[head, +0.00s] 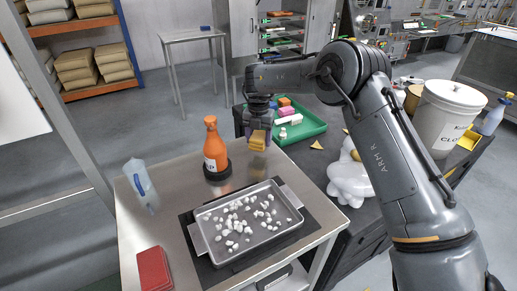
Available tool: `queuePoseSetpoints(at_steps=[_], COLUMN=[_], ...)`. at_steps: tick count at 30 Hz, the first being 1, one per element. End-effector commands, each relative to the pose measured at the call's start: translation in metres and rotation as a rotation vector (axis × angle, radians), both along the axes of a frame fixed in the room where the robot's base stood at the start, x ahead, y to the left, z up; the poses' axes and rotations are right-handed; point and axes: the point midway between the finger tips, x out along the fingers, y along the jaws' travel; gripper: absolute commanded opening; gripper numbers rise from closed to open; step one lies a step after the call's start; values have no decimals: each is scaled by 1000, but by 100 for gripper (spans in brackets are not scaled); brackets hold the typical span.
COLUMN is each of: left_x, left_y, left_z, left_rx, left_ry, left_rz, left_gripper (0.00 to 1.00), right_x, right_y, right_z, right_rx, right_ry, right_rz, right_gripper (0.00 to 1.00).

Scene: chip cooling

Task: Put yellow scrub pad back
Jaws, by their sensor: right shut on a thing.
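The yellow scrub pad (258,138) is held in my right gripper (258,129), which is shut on it. The gripper points down and holds the pad above the back right corner of the steel table (163,168), near the left end of a green tray (309,131). The tray holds several small items, including a pink block (287,111) and an orange block (284,101). Whether the pad touches anything below is hard to tell. My left gripper is not in view.
A metal tray with white chunks (207,238) sits on a dark mat in front. An orange bottle (212,148) stands in a black ring left of the pad. A clear bottle (140,180), red pad (154,270), white bags (350,182) and white bucket (445,115) are around.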

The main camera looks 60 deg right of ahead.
Motion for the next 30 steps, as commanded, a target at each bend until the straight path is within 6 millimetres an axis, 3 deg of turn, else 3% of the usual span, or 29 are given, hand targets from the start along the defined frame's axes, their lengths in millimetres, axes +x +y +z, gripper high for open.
queuePoseSetpoints(at_steps=[12,25,26,30], left_x=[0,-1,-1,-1], left_y=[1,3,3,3], left_z=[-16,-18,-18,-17], left_rx=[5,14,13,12], left_ry=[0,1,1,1], left_rz=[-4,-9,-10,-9], left_gripper=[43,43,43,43], right_x=[1,1,1,1], right_y=[1,0,0,0], right_z=[-39,-44,-44,-43], right_rx=[1,-1,-1,-1], right_ry=[0,-1,-1,-1], right_rz=[1,1,1,1], right_gripper=[34,34,64,85])
